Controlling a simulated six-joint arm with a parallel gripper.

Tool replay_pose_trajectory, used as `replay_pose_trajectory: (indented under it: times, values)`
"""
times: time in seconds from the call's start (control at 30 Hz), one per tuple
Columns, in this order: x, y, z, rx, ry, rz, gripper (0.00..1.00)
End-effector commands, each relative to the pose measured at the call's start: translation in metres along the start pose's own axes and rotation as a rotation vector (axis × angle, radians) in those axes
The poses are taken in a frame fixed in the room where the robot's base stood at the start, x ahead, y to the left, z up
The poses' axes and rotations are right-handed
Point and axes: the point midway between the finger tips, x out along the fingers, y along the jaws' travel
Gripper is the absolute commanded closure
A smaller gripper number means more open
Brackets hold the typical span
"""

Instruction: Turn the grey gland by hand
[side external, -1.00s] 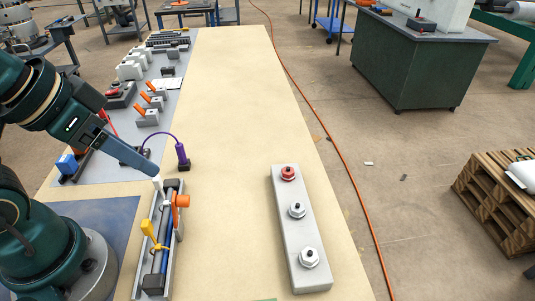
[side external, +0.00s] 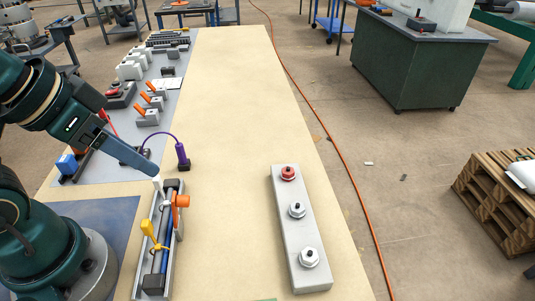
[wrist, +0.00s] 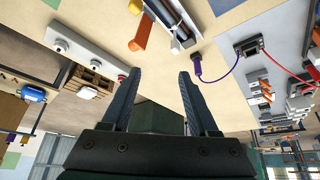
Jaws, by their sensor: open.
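My gripper (side external: 153,168) reaches down from the left, close to the far end of a long metal assembly (side external: 152,270). In the wrist view its two dark fingers (wrist: 160,73) stand apart with nothing held between them. The assembly carries an orange knob (side external: 182,200) and a yellow tag or handle (side external: 149,230). To its right, a pale grey bar (side external: 283,222) bears a red fitting (side external: 288,173) and two pale fittings, one in the middle (side external: 297,209) and one near (side external: 309,257). I cannot tell for sure which part is the grey gland.
A purple plug (side external: 182,153) with a curved cable stands just beyond the assembly. Orange-handled clamps (side external: 152,112) and other parts sit on the grey mat at the left. The table's middle and far right (side external: 235,110) are clear.

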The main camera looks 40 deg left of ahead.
Motion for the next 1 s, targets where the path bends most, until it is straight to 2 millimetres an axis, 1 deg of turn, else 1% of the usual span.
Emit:
replay_pose_trajectory:
  times: [0.13, 0.17, 0.27, 0.37, 0.43, 0.6, 0.73, 0.87, 1.0]
  values:
    - [0.0, 0.0, 0.0, 0.0, 0.0, 0.0, 0.4]
    - [0.0, 0.0, 0.0, 0.0, 0.0, 0.0, 0.45]
    - [0.0, 0.0, 0.0, -0.024, 0.0, 0.0, 0.45]
    - [0.0, 0.0, 0.002, -0.127, -0.009, 0.0, 0.45]
    - [-0.006, 0.001, -0.004, -0.257, 0.003, 0.005, 0.45]
    - [-0.023, 0.008, -0.038, -0.67, 0.003, 0.033, 0.45]
    - [-0.028, 0.019, -0.068, -0.979, -0.045, 0.05, 0.45]
    - [-0.025, 0.036, -0.099, -1.269, -0.119, 0.045, 0.45]
    - [-0.012, 0.058, -0.125, -1.523, -0.199, 0.011, 0.45]
